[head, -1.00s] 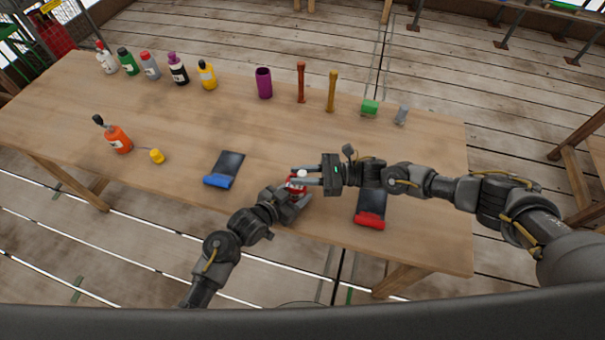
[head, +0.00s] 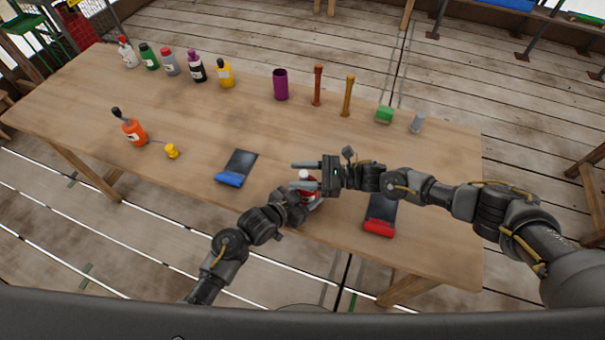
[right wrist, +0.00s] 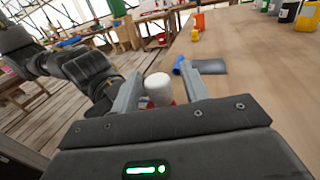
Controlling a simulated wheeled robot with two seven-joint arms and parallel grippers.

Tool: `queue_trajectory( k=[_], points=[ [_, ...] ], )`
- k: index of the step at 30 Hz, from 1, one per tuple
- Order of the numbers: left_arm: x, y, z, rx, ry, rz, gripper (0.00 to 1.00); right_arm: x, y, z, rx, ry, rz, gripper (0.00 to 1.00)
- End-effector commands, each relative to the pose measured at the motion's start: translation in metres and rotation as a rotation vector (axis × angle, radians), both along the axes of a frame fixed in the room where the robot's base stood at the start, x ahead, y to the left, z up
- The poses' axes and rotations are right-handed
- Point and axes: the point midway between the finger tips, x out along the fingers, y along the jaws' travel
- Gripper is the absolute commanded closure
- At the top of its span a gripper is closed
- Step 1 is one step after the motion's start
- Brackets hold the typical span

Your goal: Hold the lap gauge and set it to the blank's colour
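A small red piece with a white top (head: 304,174), which I take to be the lap gauge, stands in my left gripper (head: 311,196) near the table's front edge. The left fingers seem closed around its red body, partly hidden by my right gripper. My right gripper (head: 294,175) is open and comes in from the right, its fingers either side of the white top. In the right wrist view, the white top (right wrist: 159,88) shows between the two spread fingers (right wrist: 162,92), apparently touching neither. I cannot tell which thing is the blank.
A blue-edged dark pad (head: 238,167) and a red-edged one (head: 380,228) lie on the wooden table (head: 130,88). An orange bottle (head: 134,132) and yellow cap (head: 172,151) are at left. Several bottles, a purple cup (head: 280,84), two posts and small green (head: 385,115) and grey pieces line the back.

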Motion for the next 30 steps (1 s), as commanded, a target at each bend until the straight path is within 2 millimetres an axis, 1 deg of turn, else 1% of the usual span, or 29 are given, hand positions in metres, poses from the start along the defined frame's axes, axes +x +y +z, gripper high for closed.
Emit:
queue_trajectory(
  k=[5, 8, 11, 18, 21, 25, 30],
  points=[
    [0.0, 0.001, 0.0, 0.001, 0.001, 0.002, 0.74, 0.0, -0.002, 0.0, 0.0, 0.0, -0.001, 0.55],
    [0.001, 0.001, 0.0, 0.001, 0.001, 0.002, 0.74, 0.001, -0.01, -0.001, -0.002, -0.001, -0.003, 0.55],
    [0.001, 0.001, 0.0, 0.001, 0.001, 0.002, 0.74, 0.001, -0.025, -0.001, -0.002, -0.001, -0.003, 0.55],
    [0.001, 0.001, 0.0, 0.001, 0.001, 0.003, 0.74, 0.0, -0.076, -0.001, -0.003, 0.0, -0.003, 0.55],
    [0.0, 0.001, 0.0, 0.001, 0.001, 0.002, 0.74, 0.0, -0.094, 0.0, -0.002, 0.0, -0.003, 0.55],
    [0.0, 0.001, 0.0, 0.001, 0.001, 0.002, 0.74, -0.001, -0.111, 0.0, -0.001, 0.0, -0.002, 0.55],
    [0.0, 0.001, 0.0, 0.001, 0.001, 0.002, 0.74, -0.001, -0.12, 0.0, 0.0, 0.0, 0.0, 0.55]
  ],
)
